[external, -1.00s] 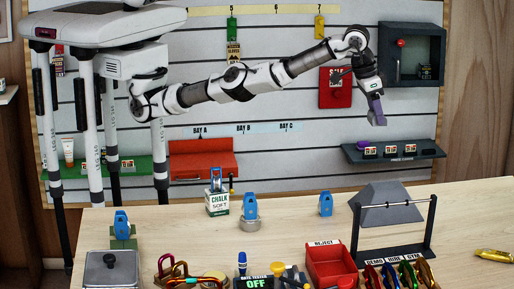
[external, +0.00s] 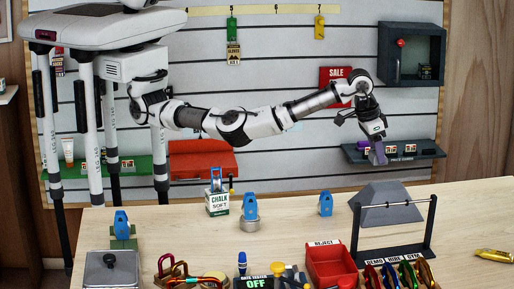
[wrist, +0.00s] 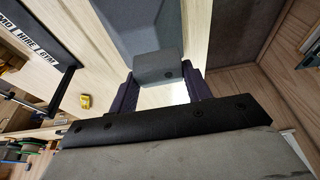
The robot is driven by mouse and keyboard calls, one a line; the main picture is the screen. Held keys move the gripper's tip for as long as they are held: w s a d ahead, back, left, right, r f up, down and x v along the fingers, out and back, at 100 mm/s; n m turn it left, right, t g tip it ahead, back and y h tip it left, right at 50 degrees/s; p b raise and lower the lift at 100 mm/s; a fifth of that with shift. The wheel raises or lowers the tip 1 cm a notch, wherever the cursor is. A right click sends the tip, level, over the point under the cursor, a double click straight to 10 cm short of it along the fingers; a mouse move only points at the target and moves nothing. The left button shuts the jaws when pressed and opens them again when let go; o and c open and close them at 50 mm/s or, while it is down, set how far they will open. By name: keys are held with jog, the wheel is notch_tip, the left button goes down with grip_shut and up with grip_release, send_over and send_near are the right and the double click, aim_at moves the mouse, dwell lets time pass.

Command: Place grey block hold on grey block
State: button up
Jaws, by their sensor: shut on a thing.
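The grey block hold (wrist: 158,66) shows in the wrist view as a small grey piece with a dark hole, between the purple fingers of my gripper (wrist: 160,88). My gripper is shut on it. In the external view my gripper (external: 377,155) points down, above and slightly behind the large grey block (external: 384,207), with a clear gap below; the hold is hard to make out there. The grey block has sloped sides and stands on the table behind a black rack. Its grey surface also shows in the wrist view (wrist: 145,22), beyond the hold.
A black rack with a metal bar (external: 397,203) and coloured carabiners stands in front of the grey block. A red reject bin (external: 331,265) is left of the rack. A blue piece (external: 326,204) stands left of the block. A yellow tube (external: 494,255) lies at right.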

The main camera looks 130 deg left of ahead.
jog(key=shift+f+p, duration=0.65)
jog(key=shift+f, duration=2.35)
jog(key=shift+f, duration=0.1)
jog(key=shift+f, duration=0.1)
jog(key=o, duration=1.1)
jog(key=shift+c, duration=0.2)
